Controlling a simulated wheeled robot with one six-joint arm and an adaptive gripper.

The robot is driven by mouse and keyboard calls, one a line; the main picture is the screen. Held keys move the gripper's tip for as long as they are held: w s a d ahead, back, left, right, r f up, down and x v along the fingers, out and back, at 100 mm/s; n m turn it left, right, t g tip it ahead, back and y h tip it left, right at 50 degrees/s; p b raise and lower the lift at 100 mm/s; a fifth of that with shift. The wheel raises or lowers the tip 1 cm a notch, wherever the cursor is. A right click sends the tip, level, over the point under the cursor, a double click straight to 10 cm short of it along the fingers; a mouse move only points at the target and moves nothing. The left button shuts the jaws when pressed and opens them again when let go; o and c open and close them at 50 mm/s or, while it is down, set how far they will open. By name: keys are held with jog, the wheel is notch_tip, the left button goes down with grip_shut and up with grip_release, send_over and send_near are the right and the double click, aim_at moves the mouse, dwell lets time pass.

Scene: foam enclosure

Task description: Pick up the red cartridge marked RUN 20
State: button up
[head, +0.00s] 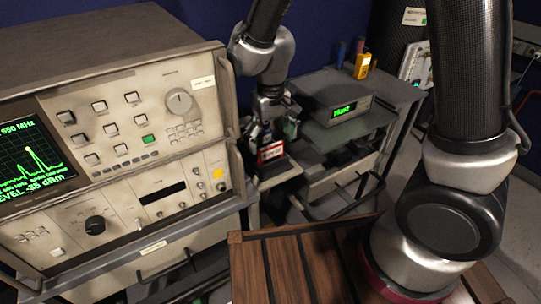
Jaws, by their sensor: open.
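A small red cartridge with a pale label band (270,152) stands upright at the near left end of the grey cart, just right of the big instrument's side. Its marking is too small to read. My gripper (267,135) points down right at the cartridge's top, with its fingers open. I cannot tell whether the fingers touch the cartridge. The gripper hides part of the cartridge's top and the surface behind it.
A large beige instrument rack (130,130) with knobs and a green trace screen stands close on the left. A grey box with a green display (342,116) sits on the cart (385,88). A yellow device (362,66) stands behind it. Floor shows at the right.

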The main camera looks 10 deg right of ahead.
aim_at(271, 146)
notch_tip(271, 146, down, 4)
jog(key=shift+r, duration=0.25)
jog(key=shift+c, duration=0.4)
jog(key=c, duration=1)
